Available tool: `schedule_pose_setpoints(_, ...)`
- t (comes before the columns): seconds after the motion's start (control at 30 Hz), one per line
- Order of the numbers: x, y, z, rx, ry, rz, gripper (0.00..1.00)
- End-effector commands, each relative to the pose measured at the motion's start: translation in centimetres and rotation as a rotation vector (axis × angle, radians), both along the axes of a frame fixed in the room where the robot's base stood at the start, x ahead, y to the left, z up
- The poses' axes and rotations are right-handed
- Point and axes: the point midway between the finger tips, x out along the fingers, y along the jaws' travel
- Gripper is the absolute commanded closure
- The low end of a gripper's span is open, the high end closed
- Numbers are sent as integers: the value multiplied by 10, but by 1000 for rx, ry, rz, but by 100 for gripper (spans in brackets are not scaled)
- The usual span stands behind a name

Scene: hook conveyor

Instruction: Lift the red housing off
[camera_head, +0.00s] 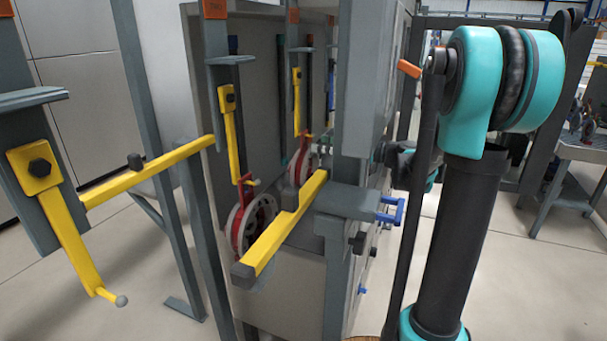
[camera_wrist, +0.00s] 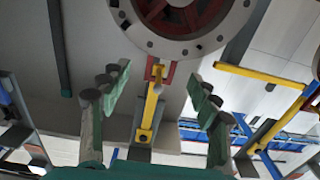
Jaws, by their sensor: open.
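In the head view, a red housing with a grey round flange (camera_head: 252,226) hangs from a yellow hook (camera_head: 231,135). A second red housing (camera_head: 304,170) hangs from a hook farther back, partly covered by a yellow rail. In the wrist view, a red housing (camera_wrist: 185,14) with a bolted grey ring fills the top middle, its upper part cut off. Its red bracket meets the tip of a yellow hook (camera_wrist: 151,103). My gripper (camera_wrist: 160,82) is open, its green-grey fingers on either side of the hook, with nothing between them gripped. Which housing this is, I cannot tell.
A yellow-topped rail (camera_head: 280,231) and a grey upright post (camera_head: 365,90) stand close to the housings. An empty yellow hook (camera_head: 70,235) hangs at the left. A yellow bar (camera_head: 150,170) crosses there. Open floor lies at the lower left.

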Motion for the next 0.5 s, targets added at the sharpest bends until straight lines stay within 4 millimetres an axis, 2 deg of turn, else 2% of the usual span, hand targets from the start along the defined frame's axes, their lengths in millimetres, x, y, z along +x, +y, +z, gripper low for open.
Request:
schedule_pose_setpoints(0.1, 4, 12, 0, 0, 0, 2, 38)
schedule_pose_setpoints(0.27, 7, 20, 1, 0, 0, 1, 38)
schedule_pose_setpoints(0.5, 17, 52, 6, 0, 0, 3, 38)
